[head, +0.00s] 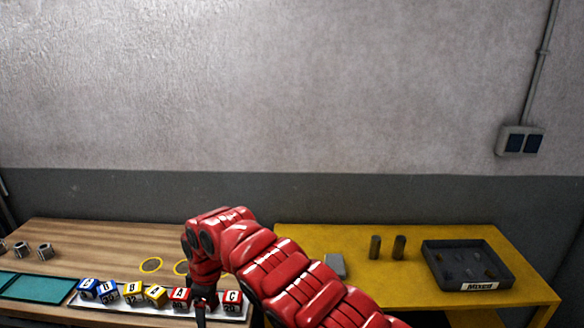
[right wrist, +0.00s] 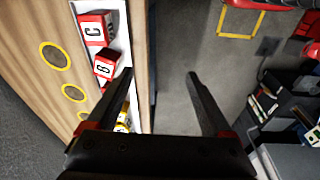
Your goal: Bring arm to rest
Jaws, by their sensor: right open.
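My right arm, red, reaches in from the lower right of the head view and bends down over the wooden table's right end. Its gripper (head: 203,308) points down in front of the row of lettered blocks and is partly cut off by the frame's bottom. In the right wrist view the gripper (right wrist: 157,75) has its two dark fingers wide apart, with nothing between them but floor below. A red block marked C (right wrist: 95,30) and a second red block (right wrist: 106,66) lie to the left of the fingers. My left gripper is not in view.
The wooden table (head: 100,240) carries several lettered blocks on a pale strip (head: 240,309), metal cylinders (head: 45,251), teal mats (head: 40,288) and yellow rings (head: 151,265). The yellow table (head: 380,285) holds two dark cylinders (head: 399,246), a grey block (head: 335,266) and a tray labelled Mixed (head: 440,276).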

